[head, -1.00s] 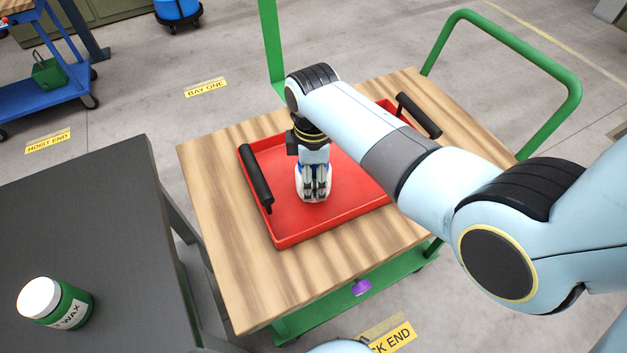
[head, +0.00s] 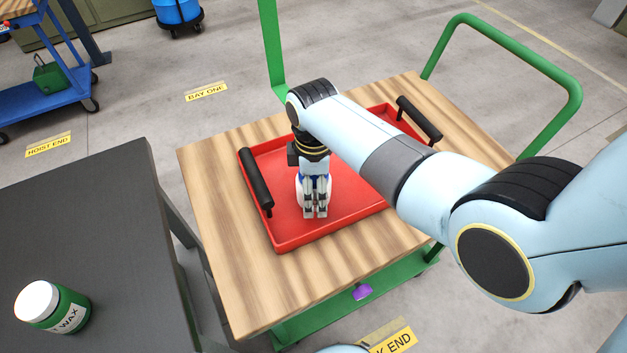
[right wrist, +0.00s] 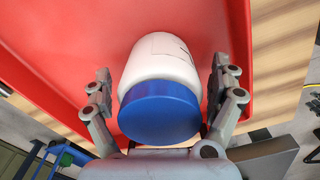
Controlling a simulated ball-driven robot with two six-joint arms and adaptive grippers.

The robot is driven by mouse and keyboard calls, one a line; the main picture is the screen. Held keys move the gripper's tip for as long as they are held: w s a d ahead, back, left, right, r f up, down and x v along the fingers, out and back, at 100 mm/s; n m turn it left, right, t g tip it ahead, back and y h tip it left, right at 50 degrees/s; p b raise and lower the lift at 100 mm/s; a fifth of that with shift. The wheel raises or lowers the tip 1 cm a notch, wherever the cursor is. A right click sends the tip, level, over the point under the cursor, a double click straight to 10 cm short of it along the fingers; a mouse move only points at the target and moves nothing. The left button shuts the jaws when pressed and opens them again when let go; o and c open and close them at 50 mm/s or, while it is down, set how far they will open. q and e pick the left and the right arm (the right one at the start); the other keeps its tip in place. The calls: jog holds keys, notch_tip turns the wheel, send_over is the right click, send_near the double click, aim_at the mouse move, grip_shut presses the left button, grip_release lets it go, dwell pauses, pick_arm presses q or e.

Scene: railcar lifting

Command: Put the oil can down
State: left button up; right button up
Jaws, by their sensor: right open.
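A white container with a blue lid (right wrist: 160,110), which I take for the oil can, stands inside the red tray (head: 285,236) in the right wrist view. In the head view it is mostly hidden behind my right gripper (head: 315,211). That gripper points down over the tray's left-middle part. In the right wrist view the right gripper's fingers (right wrist: 163,85) are spread on either side of the container, with a gap on both sides. My left gripper does not show.
The tray has black handles (head: 256,178) and lies on a wooden-topped green cart (head: 215,225). A dark table (head: 100,225) at left bears a green wax jar (head: 52,307). Free tray floor shows to the right of the gripper.

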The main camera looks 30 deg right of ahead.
notch_tip(320, 180, up, 12)
jog(key=shift+r+p, duration=0.1)
jog(key=shift+p, duration=0.7)
jog(key=shift+s, duration=0.1)
